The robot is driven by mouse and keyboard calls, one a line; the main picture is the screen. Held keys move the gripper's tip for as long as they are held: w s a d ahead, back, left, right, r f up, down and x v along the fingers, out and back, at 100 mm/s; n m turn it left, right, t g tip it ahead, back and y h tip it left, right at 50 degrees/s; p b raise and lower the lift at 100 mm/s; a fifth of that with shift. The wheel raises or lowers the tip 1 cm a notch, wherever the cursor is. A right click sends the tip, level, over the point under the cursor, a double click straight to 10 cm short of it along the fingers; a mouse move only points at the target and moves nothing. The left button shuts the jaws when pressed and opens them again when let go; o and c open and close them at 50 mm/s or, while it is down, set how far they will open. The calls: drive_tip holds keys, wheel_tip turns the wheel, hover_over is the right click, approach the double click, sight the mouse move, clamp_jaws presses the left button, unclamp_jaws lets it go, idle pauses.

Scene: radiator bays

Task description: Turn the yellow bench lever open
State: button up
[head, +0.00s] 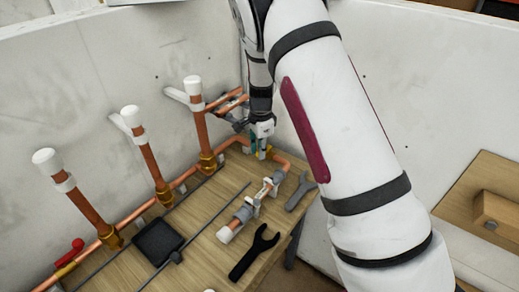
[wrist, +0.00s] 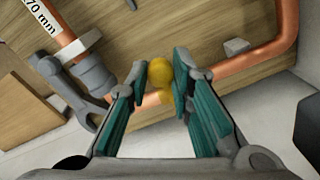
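The yellow bench lever (wrist: 160,73) shows in the wrist view as a rounded yellow end with a narrower part below it, over a copper pipe (wrist: 265,62). My gripper (wrist: 161,68) has its teal-padded fingers on both sides of the lever, with small gaps visible, so it looks open around it. In the head view my gripper (head: 259,150) points down at the back of the wooden bench (head: 208,215). Only a little yellow shows by the fingertips there, and the lever's full shape and angle are hidden.
Copper risers (head: 151,165) with white caps stand along the wall at left. A red-handled valve (head: 72,250) is at far left.

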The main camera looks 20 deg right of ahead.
clamp_jaws()
drive_tip(key=shift+d, duration=0.1)
drive_tip(key=shift+s+d+n+g+y+b, duration=0.15)
drive_tip(key=shift+d+n+b, duration=0.85)
drive_tip(key=shift+n, duration=2)
drive_tip(key=shift+s+d+n+g+y+b, duration=0.15)
drive_tip(key=shift+d+n+b, duration=0.2)
drive_tip(key=shift+d+n, duration=1.95)
drive_tip(key=shift+s+d+n+b, duration=0.15)
drive_tip(key=shift+d+n+b, duration=0.45)
drive_tip(key=shift+n, duration=3.1)
drive_tip(key=o, duration=0.7)
unclamp_jaws()
